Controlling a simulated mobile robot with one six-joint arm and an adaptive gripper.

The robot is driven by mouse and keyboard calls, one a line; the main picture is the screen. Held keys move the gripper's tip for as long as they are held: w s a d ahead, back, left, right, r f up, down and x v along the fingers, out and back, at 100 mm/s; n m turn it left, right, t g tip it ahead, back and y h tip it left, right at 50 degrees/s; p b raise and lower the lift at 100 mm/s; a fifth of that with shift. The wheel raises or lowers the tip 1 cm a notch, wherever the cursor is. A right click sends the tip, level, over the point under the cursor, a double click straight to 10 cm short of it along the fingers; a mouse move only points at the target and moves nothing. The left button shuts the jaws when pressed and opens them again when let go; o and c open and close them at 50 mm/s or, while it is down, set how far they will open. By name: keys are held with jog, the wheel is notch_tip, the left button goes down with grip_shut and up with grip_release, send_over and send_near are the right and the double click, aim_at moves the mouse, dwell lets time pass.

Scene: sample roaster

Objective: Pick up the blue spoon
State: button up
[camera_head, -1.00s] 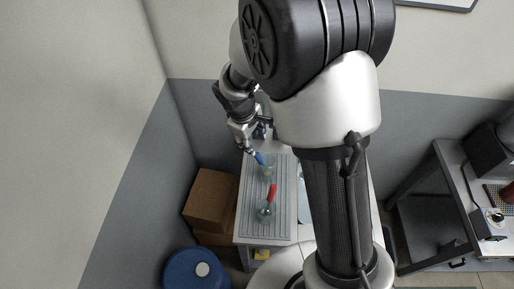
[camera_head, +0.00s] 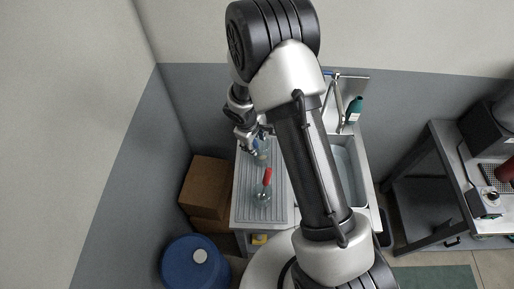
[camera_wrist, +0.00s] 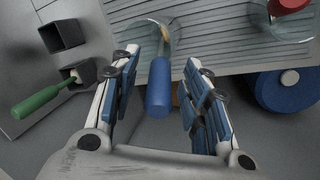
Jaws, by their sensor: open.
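The blue spoon (camera_wrist: 159,88) stands tilted in a clear glass (camera_wrist: 172,36), its blue handle pointing toward my gripper in the wrist view. My gripper (camera_wrist: 163,62) is open, with one finger on each side of the blue handle and a visible gap to both. In the head view my gripper (camera_head: 249,137) is at the far end of the grooved drainboard (camera_head: 244,203). There the blue spoon (camera_head: 257,145) is small and partly hidden by the fingers.
A second glass (camera_head: 262,198) with a red-handled utensil (camera_head: 267,177) stands nearer on the drainboard. A green-handled tool (camera_wrist: 45,97) rests at square holders left in the wrist view. A sink (camera_head: 345,165), green bottle (camera_head: 354,110), cardboard boxes (camera_head: 207,185) and blue drum (camera_head: 189,262) are around.

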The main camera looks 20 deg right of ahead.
jog(key=shift+w+d+f, duration=0.1)
jog(key=shift+w+f, duration=0.05)
jog(key=shift+f, duration=0.5)
jog(key=shift+c, duration=0.4)
grip_shut()
